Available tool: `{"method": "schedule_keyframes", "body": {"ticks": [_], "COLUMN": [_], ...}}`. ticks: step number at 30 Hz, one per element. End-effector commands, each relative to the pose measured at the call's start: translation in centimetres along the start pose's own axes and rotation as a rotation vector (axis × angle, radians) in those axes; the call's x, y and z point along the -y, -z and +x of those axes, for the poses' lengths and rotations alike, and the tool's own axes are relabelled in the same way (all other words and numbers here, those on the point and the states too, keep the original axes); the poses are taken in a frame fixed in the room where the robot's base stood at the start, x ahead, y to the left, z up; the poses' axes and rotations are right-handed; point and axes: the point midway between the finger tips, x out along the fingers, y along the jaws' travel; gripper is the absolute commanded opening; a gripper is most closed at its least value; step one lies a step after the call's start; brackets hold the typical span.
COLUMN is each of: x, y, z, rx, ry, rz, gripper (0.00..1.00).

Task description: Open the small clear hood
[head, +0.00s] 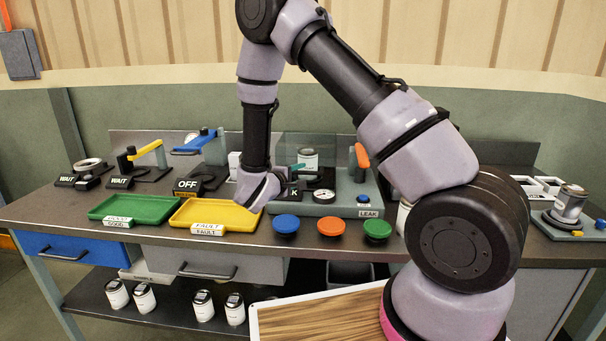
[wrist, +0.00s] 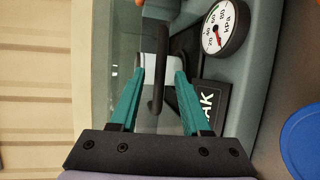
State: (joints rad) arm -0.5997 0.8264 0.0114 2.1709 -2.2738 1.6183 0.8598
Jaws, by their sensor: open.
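The small clear hood (head: 292,142) stands on the grey-green leak tester (head: 345,192) at the middle of the bench, with a white can (head: 308,158) showing through it. Its clear panel also shows in the wrist view (wrist: 122,55). A dark bar handle (wrist: 161,62) runs along the hood's near side in the wrist view. My gripper (wrist: 160,76) has its two teal fingers apart, one on each side of the handle's lower end. A gap shows on both sides, so the fingers do not appear to grip it. In the head view, my wrist hides part of the gripper.
A pressure gauge (wrist: 223,27) and a black label plate (wrist: 203,100) sit close to the fingers. An orange-handled lever (head: 362,156) stands right of the hood. Green (head: 135,208) and yellow (head: 215,216) trays and blue (head: 286,223), orange and green buttons lie in front.

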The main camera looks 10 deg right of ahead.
Motion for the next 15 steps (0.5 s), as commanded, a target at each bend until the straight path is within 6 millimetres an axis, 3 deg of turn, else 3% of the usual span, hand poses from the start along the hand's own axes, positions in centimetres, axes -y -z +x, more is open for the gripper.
{"method": "schedule_keyframes", "body": {"ticks": [6,15], "x": [0.0,0.0], "y": [-0.1,0.0], "z": [2.2,2.5], "rx": [0.002,0.000], "ry": [0.001,0.001], "rz": [-0.001,-0.001], "gripper": [0.47,0.47]}}
